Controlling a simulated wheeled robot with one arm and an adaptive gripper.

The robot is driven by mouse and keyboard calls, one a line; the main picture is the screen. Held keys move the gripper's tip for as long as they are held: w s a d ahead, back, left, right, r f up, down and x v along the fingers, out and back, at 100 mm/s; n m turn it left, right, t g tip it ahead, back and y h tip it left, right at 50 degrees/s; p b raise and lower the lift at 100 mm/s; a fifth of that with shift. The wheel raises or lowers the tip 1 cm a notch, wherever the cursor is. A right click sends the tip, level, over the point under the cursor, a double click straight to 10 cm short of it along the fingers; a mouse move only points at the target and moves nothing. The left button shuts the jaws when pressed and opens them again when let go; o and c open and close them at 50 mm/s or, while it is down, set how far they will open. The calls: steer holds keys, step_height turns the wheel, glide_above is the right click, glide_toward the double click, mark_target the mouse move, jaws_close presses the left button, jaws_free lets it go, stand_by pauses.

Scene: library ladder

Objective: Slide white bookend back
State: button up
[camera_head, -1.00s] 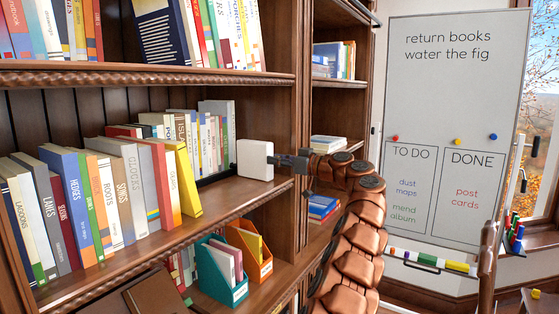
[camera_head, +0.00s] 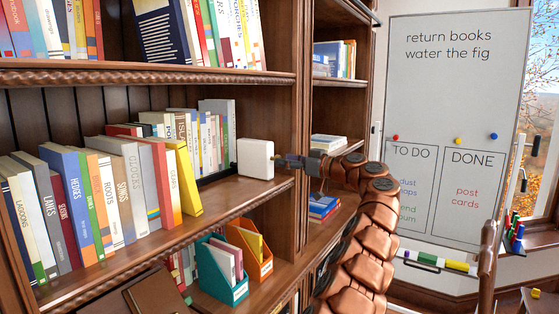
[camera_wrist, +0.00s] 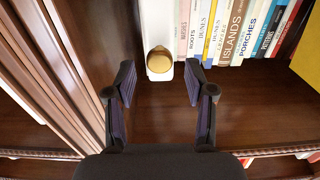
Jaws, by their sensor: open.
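The white bookend (camera_head: 255,158) stands upright on the middle shelf, at the right end of the back row of books. In the wrist view the bookend (camera_wrist: 155,22) is a narrow white block with a round gold knob (camera_wrist: 159,60) facing me. My gripper (camera_wrist: 160,78) is open, with one finger to each side of the knob and the tips just short of it. Nothing is held. In the head view my gripper (camera_head: 284,160) is just right of the bookend, its fingers small and hard to make out.
A row of books (camera_wrist: 235,32) stands beside the bookend. A front row (camera_head: 100,198) ends in a yellow book (camera_head: 185,178). A wooden upright (camera_wrist: 65,70) is close on the left in the wrist view. The shelf board (camera_wrist: 165,120) under my gripper is bare.

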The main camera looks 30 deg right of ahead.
steer(key=v, duration=0.8)
steer(key=shift+s, duration=0.15)
